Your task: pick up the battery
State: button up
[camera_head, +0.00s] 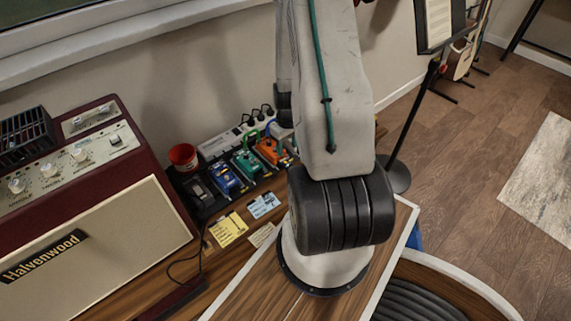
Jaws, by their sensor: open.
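I cannot make out a battery in the head view. My own arm stands upright in the middle of the picture and covers part of the bench behind it. Small dark and grey parts show at the arm's left edge, just right of the pedals, but I cannot make out any jaws there. My gripper's fingertips are hidden from this camera.
A blue pedal (224,180), a green pedal (249,165) and an orange pedal (271,151) stand near a power strip (218,144). A red cup (183,157) and a maroon amplifier (150,163) are left. Yellow (228,229) and blue (263,205) cards lie in front.

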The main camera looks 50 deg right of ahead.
aim_at(286, 163)
notch_tip(286, 163, down, 8)
jog(key=shift+w+a, duration=0.1)
dwell(0.4)
jog(key=c, duration=1.1)
